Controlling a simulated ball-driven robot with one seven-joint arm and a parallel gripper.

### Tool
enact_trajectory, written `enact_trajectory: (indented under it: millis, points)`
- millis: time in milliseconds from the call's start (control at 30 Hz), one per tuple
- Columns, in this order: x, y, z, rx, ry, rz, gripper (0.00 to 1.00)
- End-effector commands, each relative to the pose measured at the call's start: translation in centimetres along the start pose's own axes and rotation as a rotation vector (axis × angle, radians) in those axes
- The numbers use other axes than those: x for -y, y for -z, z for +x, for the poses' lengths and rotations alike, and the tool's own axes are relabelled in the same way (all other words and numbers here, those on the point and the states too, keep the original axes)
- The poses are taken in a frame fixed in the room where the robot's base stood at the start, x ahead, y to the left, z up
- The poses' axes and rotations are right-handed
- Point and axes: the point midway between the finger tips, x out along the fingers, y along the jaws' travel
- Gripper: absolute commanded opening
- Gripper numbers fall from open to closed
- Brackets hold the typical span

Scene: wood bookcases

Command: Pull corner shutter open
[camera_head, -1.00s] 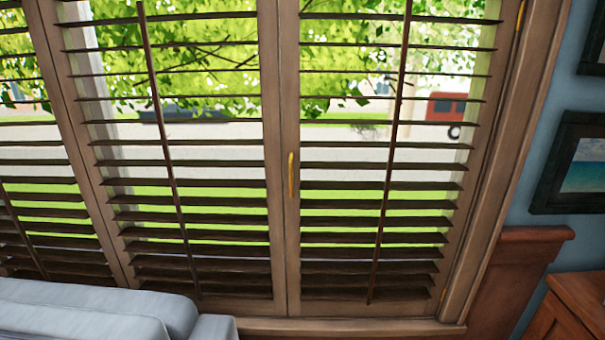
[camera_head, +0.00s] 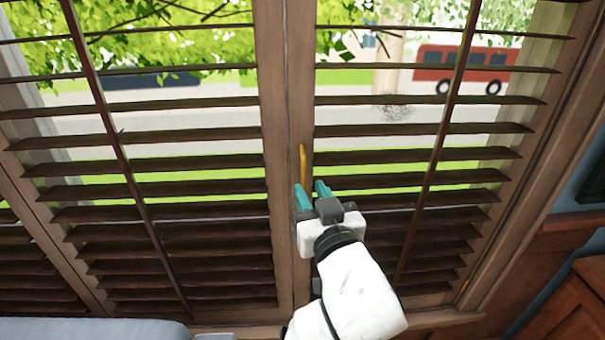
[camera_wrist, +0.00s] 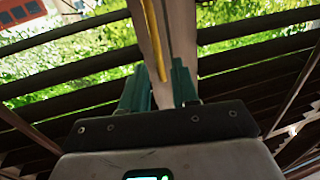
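The corner shutter (camera_head: 300,110) is the right-hand dark wood panel with slats, closed in its frame. Its yellow handle (camera_head: 303,165) stands upright on the stile where two panels meet. My gripper (camera_head: 312,190) has teal fingers, spread apart and empty, just below and in front of the handle in the head view. In the wrist view, the handle (camera_wrist: 154,40) runs down toward the gap between the fingers (camera_wrist: 160,85), ending near their tips. I cannot tell whether a finger touches it.
Another slatted panel (camera_head: 150,150) adjoins on the left. A grey sofa (camera_head: 90,329) is at the bottom left. A wooden cabinet (camera_head: 565,310) stands at the bottom right, near the window frame. Slats lie close around my gripper.

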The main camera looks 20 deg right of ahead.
Motion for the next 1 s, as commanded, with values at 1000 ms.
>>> enact_trajectory:
  millis: [1000]
  points:
    - [0.0,-0.1,6.1,0.003,0.000,0.000,0.06]
